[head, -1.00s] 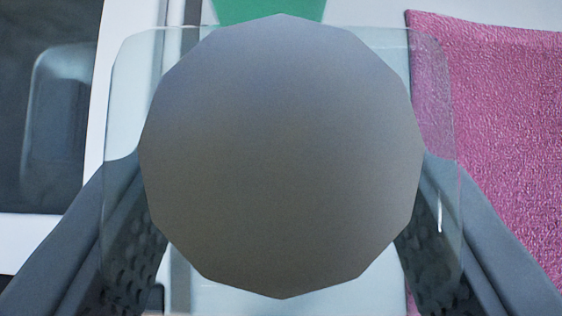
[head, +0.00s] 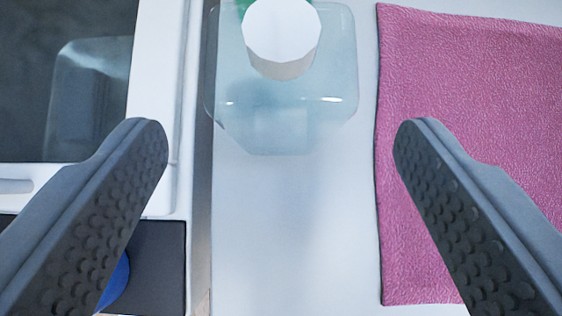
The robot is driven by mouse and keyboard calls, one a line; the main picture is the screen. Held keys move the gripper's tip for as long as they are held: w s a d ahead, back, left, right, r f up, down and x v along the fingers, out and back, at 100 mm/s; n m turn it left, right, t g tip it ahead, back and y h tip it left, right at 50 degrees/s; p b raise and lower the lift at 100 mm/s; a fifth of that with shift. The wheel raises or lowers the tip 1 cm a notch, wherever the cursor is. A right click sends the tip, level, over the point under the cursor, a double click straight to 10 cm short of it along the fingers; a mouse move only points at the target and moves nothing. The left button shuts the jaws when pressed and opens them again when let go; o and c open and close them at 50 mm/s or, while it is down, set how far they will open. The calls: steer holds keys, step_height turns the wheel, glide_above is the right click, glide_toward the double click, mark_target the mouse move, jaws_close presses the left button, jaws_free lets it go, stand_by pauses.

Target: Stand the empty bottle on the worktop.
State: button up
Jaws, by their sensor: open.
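A clear, pale blue-green bottle (head: 283,118) with a white cap (head: 282,38) stands upright on the white worktop (head: 290,240), seen from above. It looks empty. My gripper (head: 281,140) is open, its two dark, studded fingers wide apart to the left and right. Nothing is held between them. The bottle lies beyond the fingertips, clear of both fingers. The top of the bottle's far side runs close to the upper edge of the view.
A pink towel (head: 465,160) lies to the right of the bottle. On the left is a white-framed unit with a dark panel (head: 60,75), and a gap runs beside the worktop. Something green (head: 242,6) shows behind the cap. A blue round thing (head: 117,284) is partly hidden by my left finger.

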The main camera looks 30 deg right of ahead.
steer(key=v, duration=0.5)
steer(key=shift+s+a+r, duration=0.1)
steer(key=shift+s+r, duration=0.15)
steer(key=shift+a, duration=0.1)
steer(key=s+a+r+n+t+y, duration=0.15)
steer(key=s+a, duration=0.25)
steer(key=a, duration=0.5)
steer(key=s+a+r+n+t, duration=0.1)
steer(key=s+a+r+t, duration=0.25)
steer(key=a, duration=0.55)
steer(key=s+a+r+n+t+y, duration=0.15)
steer(key=s+a, duration=0.25)
steer(key=a, duration=0.4)
steer(key=s+a+n+t+y, duration=0.1)
steer(key=s+a+n+t, duration=0.1)
steer(key=s+a, duration=0.6)
steer(key=shift+s+r+t+y, duration=0.2)
steer(key=shift+s+t+y, duration=0.25)
steer(key=shift+t, duration=0.2)
